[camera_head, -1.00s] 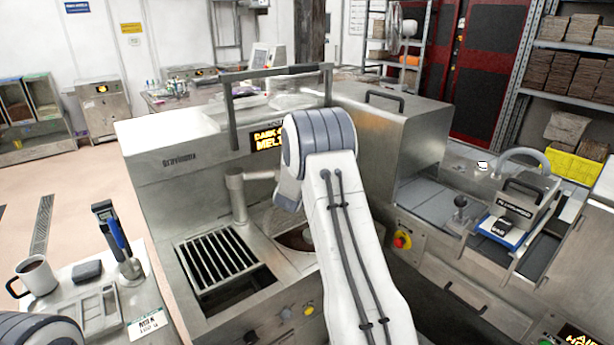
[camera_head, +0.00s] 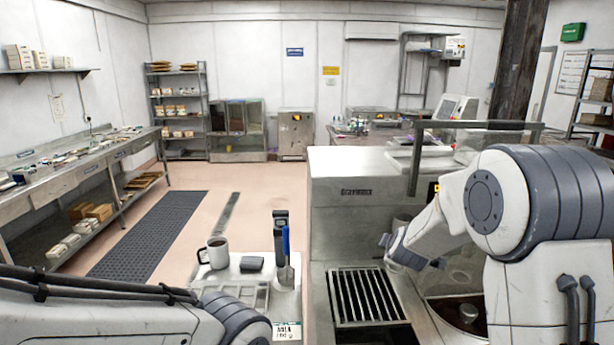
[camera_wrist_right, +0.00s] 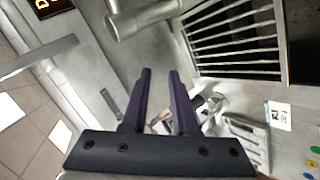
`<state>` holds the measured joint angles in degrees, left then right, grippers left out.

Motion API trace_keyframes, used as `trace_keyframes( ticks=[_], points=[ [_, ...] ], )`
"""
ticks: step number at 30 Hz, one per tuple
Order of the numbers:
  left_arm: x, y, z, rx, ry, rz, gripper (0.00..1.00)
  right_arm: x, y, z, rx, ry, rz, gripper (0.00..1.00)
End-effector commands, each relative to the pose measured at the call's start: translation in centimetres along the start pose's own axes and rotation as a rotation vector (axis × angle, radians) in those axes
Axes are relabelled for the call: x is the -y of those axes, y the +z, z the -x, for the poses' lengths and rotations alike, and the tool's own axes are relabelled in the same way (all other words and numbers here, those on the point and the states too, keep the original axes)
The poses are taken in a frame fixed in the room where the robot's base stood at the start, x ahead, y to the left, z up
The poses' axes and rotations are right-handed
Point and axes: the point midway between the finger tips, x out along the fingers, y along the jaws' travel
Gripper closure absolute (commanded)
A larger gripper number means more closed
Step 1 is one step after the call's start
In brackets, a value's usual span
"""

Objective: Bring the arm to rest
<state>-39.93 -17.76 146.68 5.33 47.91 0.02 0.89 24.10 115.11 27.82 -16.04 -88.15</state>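My right arm (camera_head: 545,215) comes in from the right in the head view and bends at a large grey joint. Its forearm points left and down over the front of the steel Graymanx machine (camera_head: 345,185). In the right wrist view my right gripper (camera_wrist_right: 160,72) shows two dark fingers apart, with nothing between them. Beyond them lie the slatted grate and a small cluttered surface. My left arm (camera_head: 120,315) lies low across the bottom left of the head view. Its gripper is not in view.
A side stand (camera_head: 257,279) holds a mug (camera_head: 213,252), a dark block (camera_head: 251,264) and an upright blue-and-black tool (camera_head: 284,250). Open floor with a dark mat (camera_head: 150,235) lies to the left, before a long bench (camera_head: 70,180).

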Motion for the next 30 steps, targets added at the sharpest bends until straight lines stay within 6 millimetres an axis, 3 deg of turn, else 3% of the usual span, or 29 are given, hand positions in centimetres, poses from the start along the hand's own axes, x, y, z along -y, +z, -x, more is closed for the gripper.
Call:
trace_keyframes(
  ticks=[1, 3, 7, 11, 15, 18, 21, 25, 30],
  points=[
    [0.0, 0.0, -0.6, 0.0, 0.0, 0.0, 1.0, 2.7, -2.6, 1.8, -0.048, -0.075, -0.037, 0.73],
    [0.1, 0.1, -1.0, 0.0, 0.0, 0.0, 1.0, 6.5, -5.2, 4.7, -0.087, -0.193, -0.102, 0.73],
    [0.1, 0.1, -1.7, 0.0, 0.0, 0.0, 1.0, 13.8, -8.1, 10.9, -0.094, -0.42, -0.2, 0.73],
    [0.2, 0.1, -2.5, 0.0, 0.0, 0.001, 1.0, 20.8, -8.2, 18.1, -0.015, -0.634, -0.276, 0.73],
    [0.2, 0.2, -3.2, 0.0, 0.0, 0.001, 1.0, 26.9, -5.1, 25.6, 0.152, -0.801, -0.325, 0.73],
    [0.3, 0.2, -3.7, 0.0, 0.0, 0.001, 1.0, 29.6, -2.0, 29.6, 0.285, -0.857, -0.34, 0.73],
    [0.3, 0.2, -3.9, 0.0, 0.0, 0.001, 1.0, 31.0, 0.7, 32.2, 0.391, -0.872, -0.351, 0.73],
    [0.3, 0.2, -4.0, 0.0, 0.0, 0.001, 1.0, 31.6, 2.8, 33.7, 0.466, -0.869, -0.359, 0.73],
    [0.3, 0.2, -4.0, 0.0, 0.0, 0.001, 1.0, 31.7, 3.1, 33.9, 0.482, -0.867, -0.363, 0.73]
  ],
)
